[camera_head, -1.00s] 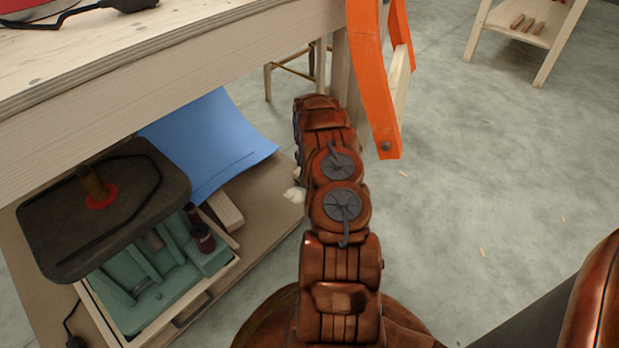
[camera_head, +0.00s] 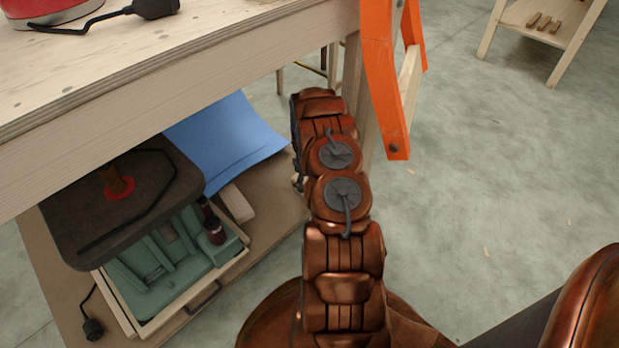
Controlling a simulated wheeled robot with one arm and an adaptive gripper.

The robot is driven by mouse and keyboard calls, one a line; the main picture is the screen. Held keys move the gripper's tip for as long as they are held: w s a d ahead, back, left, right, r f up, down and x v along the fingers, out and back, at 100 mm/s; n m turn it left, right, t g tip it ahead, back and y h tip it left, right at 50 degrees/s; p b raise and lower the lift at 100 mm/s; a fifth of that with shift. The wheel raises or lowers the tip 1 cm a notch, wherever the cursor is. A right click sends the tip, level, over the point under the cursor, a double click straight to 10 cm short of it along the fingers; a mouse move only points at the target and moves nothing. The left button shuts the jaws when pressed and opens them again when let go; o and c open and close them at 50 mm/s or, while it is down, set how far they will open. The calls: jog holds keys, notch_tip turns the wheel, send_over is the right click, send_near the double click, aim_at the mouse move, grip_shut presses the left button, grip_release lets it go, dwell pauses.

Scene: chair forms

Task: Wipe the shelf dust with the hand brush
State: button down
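The lower shelf (camera_head: 262,238) is a brown board under the wooden workbench. Its right end passes behind my copper-coloured arm. I see no dust on the part of the shelf that shows. No hand brush can be made out. My arm stands upright in the middle of the view, beside the right end of the shelf. My gripper is not visible; only arm links show, so I cannot tell what it holds.
An orange frame (camera_head: 386,85) stands right of the bench leg.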

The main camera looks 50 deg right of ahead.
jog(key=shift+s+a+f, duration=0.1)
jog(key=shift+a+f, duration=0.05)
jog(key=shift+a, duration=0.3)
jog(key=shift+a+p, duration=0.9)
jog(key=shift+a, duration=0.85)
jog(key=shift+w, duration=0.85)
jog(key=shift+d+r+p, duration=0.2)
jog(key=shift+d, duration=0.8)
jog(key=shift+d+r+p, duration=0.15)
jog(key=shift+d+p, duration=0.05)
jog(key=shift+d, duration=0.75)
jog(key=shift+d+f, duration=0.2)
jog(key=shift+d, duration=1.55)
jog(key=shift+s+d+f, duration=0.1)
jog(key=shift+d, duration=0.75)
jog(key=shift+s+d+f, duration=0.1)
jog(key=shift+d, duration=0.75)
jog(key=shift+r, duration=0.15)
